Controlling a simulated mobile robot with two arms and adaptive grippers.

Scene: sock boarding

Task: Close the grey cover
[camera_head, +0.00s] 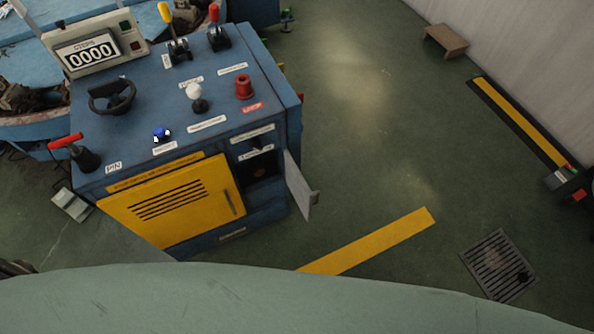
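A blue machine cabinet (220,140) stands at the left. The grey cover (299,187) is a small light panel at the right end of the cabinet's front. It stands open, swung outward from the right edge of a dark compartment (260,170). A small handle or latch (315,197) shows on its outer edge. The inside of the compartment is dark and hard to make out. Neither of my grippers is in view.
A yellow vented door (172,203) left of the compartment is shut. Levers, knobs and a counter reading 0000 (90,54) are on the cabinet top. The green floor right of the cabinet is open, with a yellow stripe (370,243) and a drain grate (497,265).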

